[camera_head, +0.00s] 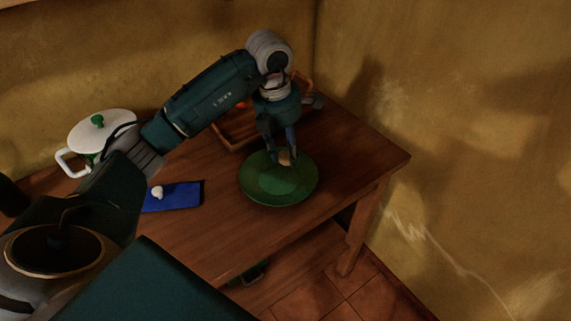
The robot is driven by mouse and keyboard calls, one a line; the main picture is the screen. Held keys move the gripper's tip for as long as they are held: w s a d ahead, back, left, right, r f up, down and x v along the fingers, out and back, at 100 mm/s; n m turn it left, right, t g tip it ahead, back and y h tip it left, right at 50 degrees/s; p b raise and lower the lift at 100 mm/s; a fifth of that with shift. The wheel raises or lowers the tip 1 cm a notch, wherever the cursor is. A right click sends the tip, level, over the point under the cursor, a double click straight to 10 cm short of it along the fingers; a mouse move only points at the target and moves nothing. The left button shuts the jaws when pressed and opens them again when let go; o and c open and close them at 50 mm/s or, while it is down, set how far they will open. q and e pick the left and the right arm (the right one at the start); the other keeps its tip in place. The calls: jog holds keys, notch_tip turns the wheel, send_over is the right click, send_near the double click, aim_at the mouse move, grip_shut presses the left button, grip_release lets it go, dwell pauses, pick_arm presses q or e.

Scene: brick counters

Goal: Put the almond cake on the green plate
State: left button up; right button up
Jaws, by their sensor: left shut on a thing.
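The green plate (275,188) lies on the wooden table near its front edge. My left gripper (284,160) points down over the back part of the plate. It is shut on a small light-brown piece, which looks like the almond cake (285,158). The fingers hide part of the cake, and I cannot tell whether it touches the plate. My right gripper is not in view.
A wooden tray (229,142) with something red in it stands behind my left arm. A blue cloth (183,197) with a small white item (157,192) lies left of the plate. A white pot (88,131) with a green knob stands at the back left. The table's right end (375,160) is clear.

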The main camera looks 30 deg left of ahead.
aim_at(286, 175)
pick_arm(q)
notch_tip(286, 175, down, 5)
jog(key=shift+f+p, duration=0.1)
jog(key=shift+p, duration=0.2)
jog(key=shift+f, duration=0.15)
jog(key=o, duration=0.9)
jog(key=shift+o, duration=0.2)
jog(key=shift+r, duration=0.2)
jog(key=r, duration=0.4)
jog(key=s+r, duration=0.1)
jog(key=r, duration=0.3)
jog(key=r+b, duration=0.1)
jog(key=r, duration=0.3)
jog(key=shift+s+a, duration=0.3)
